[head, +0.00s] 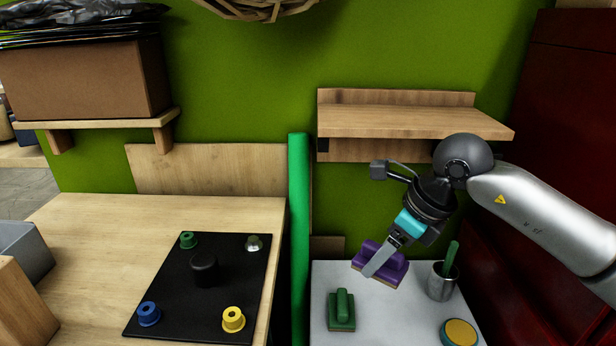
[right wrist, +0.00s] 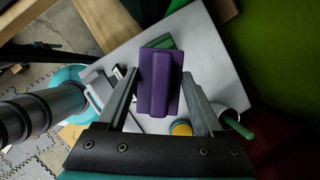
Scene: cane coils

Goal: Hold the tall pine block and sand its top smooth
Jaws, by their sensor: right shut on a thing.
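A purple sanding block (head: 388,256) with a raised grip is at the white table's back, between the fingers of my right gripper (head: 376,266). In the right wrist view the purple block (right wrist: 160,85) lies between the two fingers (right wrist: 163,112). My right gripper is shut on it. I cannot tell whether it touches the table. A light wooden block (head: 18,305), probably the tall pine block, stands at the left edge of the head view, partly cut off. Its top looks plain. My left gripper is not in view.
A green sanding block (head: 342,312), a metal cup (head: 442,282) and a yellow round pad (head: 460,332) share the white table (head: 400,315). A green post (head: 299,230) stands between the tables. A black board (head: 180,300) with knobs lies left. A shelf (head: 400,122) hangs above.

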